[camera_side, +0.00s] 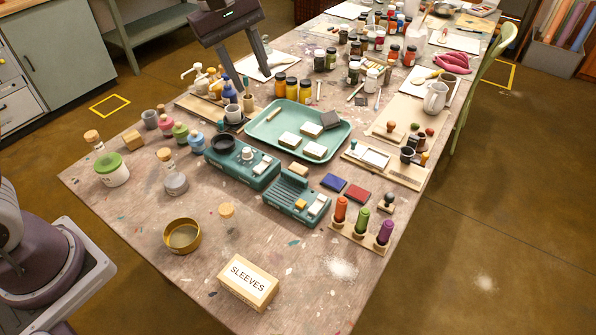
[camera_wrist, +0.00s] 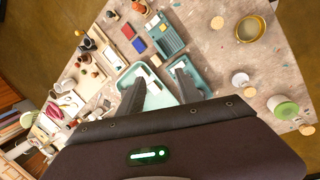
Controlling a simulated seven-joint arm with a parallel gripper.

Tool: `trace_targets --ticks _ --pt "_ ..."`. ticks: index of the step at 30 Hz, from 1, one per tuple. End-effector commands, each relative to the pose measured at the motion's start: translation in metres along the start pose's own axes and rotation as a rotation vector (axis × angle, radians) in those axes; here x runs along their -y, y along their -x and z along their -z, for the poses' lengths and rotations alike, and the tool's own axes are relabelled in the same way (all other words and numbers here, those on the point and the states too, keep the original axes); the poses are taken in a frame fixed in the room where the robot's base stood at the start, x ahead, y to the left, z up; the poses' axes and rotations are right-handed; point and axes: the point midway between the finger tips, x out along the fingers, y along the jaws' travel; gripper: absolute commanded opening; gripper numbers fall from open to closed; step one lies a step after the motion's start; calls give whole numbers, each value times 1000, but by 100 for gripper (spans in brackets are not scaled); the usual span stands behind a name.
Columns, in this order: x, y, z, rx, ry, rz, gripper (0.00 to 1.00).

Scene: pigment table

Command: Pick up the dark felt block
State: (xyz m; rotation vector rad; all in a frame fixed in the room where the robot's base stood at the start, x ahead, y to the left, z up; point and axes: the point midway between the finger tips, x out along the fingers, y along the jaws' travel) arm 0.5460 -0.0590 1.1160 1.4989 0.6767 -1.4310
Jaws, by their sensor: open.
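The dark felt block (camera_side: 330,119) is a dark grey block at the far right corner of the teal tray (camera_side: 262,143). It rests on or against the tray's rim; I cannot tell which. Pale blocks (camera_side: 315,151) lie in the same tray. My gripper (camera_side: 253,87) is open and empty, with its fingers pointing down, above and behind the tray and left of the dark block. In the wrist view the tray (camera_wrist: 122,84) shows around and between the open fingers (camera_wrist: 161,70). I cannot make out the dark block there; a finger may hide it.
Yellow-labelled jars (camera_side: 292,88) stand close behind the tray.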

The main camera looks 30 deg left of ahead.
Motion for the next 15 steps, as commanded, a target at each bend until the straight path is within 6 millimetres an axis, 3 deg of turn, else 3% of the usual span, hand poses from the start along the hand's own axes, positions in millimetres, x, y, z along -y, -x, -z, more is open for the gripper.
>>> trace_targets --ticks 1,4,6,9,12,15 --pt "-16 -38 14 -9 87 44 42" --pt "-42 -114 37 -53 259 110 42" --pt "-51 -165 44 -89 343 147 42" --pt "-52 -223 46 -131 414 188 42" --pt "-50 -258 44 -155 447 210 42" --pt "-47 -274 44 -163 460 218 42"
